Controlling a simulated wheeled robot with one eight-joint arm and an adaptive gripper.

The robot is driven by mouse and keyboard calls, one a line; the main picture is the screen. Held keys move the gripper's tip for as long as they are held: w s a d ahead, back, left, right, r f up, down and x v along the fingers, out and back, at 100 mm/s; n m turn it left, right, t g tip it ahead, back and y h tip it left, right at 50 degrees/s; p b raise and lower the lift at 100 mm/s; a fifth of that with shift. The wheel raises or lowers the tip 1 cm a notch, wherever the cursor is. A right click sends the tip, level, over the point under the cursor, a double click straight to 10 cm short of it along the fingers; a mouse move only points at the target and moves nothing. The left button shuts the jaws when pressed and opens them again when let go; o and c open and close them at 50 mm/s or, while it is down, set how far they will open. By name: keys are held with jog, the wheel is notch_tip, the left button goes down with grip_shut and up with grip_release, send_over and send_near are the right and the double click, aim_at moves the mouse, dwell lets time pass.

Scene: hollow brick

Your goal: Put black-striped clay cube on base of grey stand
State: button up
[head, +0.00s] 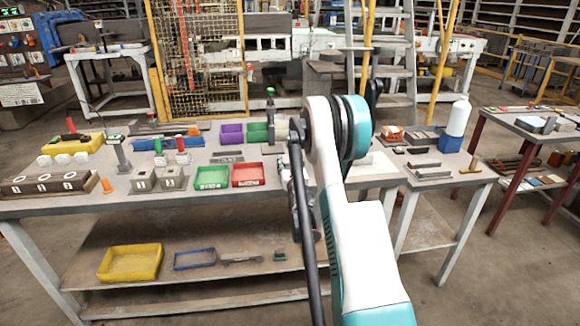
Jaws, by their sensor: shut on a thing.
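My white and teal arm rises from the bottom right and ends over the right part of the long grey workbench (215,205). Its wrist and a black hose cover that part of the bench. My gripper's fingers cannot be made out behind the arm, so what lies between them is hidden. I cannot pick out a black-striped clay cube.
A green tray (212,187) and a red tray (247,184) lie near the front edge. Little bench surface is clear.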

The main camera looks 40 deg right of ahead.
jog(key=shift+r, duration=0.1)
jog(key=shift+f, duration=0.2)
jog(key=o, duration=1.2)
jog(key=shift+o, duration=0.2)
jog(key=shift+r, duration=0.15)
